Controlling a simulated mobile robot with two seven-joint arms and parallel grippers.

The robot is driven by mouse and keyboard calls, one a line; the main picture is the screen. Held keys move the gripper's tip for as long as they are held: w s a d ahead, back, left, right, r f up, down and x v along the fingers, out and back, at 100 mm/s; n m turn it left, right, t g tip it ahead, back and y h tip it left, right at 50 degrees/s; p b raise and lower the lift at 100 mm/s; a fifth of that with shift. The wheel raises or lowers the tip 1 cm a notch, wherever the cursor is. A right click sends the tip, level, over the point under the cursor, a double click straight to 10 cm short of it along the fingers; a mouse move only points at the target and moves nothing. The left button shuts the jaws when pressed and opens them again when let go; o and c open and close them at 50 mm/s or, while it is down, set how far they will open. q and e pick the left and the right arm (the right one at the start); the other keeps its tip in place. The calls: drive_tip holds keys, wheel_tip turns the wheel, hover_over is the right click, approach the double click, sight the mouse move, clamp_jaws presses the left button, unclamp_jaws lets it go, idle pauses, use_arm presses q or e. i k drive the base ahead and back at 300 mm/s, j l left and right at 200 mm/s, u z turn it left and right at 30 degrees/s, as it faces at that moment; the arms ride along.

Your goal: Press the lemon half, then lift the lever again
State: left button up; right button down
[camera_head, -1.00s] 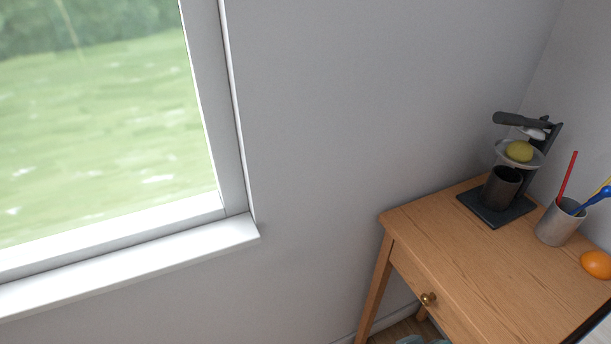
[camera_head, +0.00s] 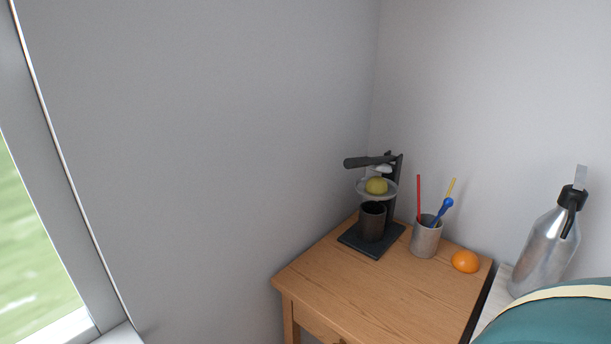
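A dark lever press (camera_head: 395,190) stands at the back of a small wooden table. Its lever (camera_head: 366,161) is up, roughly level, with the handle pointing left. The yellow lemon half (camera_head: 376,186) sits in the clear round dish (camera_head: 361,189) below the pressing part, with a gap between them. A dark cup (camera_head: 372,222) stands under the dish on the press's black base (camera_head: 359,245). Neither of my grippers is in view.
The wooden table (camera_head: 383,297) has bare room at its front. Right of the press stand a grey cup (camera_head: 426,240) with coloured utensils and an orange (camera_head: 465,261). A metal bottle (camera_head: 545,250) and a teal rounded thing (camera_head: 565,322) are at the right. Walls close the corner behind.

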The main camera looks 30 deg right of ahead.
sight(377, 163)
drive_tip(key=l+z, duration=0.1)
drive_tip(key=z, duration=1.05)
